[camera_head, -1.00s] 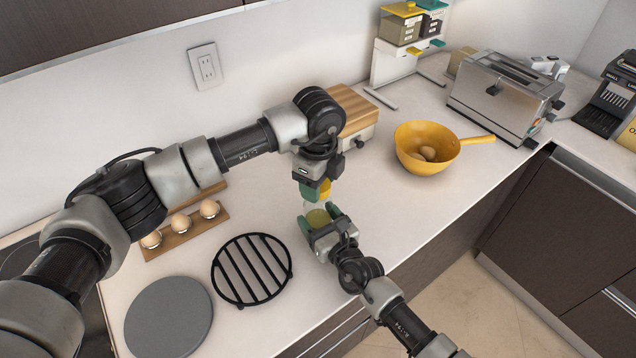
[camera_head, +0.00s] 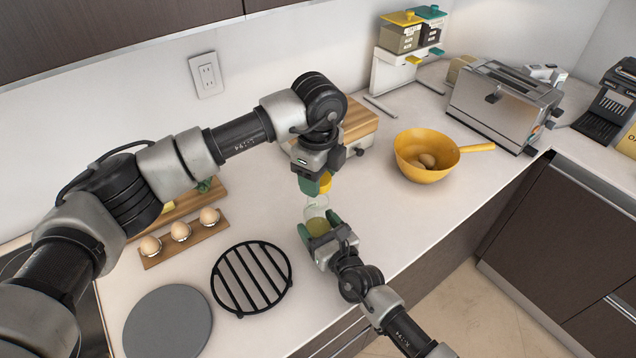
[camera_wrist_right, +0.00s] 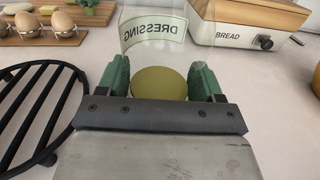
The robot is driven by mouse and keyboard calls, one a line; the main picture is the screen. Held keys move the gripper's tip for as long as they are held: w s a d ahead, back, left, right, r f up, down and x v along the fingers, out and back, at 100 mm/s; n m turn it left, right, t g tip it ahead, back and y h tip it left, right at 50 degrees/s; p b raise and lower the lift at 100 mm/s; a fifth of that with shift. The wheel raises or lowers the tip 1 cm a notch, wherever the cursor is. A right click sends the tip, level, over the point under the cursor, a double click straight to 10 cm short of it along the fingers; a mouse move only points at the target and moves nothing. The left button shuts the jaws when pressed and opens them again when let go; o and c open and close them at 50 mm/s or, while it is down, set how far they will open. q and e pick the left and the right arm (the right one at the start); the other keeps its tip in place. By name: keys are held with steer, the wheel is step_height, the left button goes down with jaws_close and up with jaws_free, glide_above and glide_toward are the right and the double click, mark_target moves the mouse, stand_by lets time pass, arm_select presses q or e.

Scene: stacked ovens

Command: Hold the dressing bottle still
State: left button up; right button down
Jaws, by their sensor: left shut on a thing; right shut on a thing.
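The dressing bottle (camera_head: 316,208) is clear, with a yellow-green filling low inside. It stands between the green fingers of my right gripper (camera_head: 318,228), which is shut on it. In the right wrist view the bottle (camera_wrist_right: 153,45) shows a DRESSING label in mirrored letters, and the fingers of the right gripper (camera_wrist_right: 162,82) press its sides. My left gripper (camera_head: 314,184) is above the bottle, shut on a yellow cap (camera_head: 325,182). I cannot tell whether the cap touches the bottle's top, which is out of the wrist view.
A black round trivet (camera_head: 251,278) and a grey disc (camera_head: 168,322) lie to the left. An egg rack (camera_head: 182,238) sits behind them. A wooden-lidded bread box (camera_head: 357,124) is behind the grippers. A yellow pan (camera_head: 424,166) stands to the right, with clear counter before it.

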steer(key=shift+c, duration=0.4)
jaws_free()
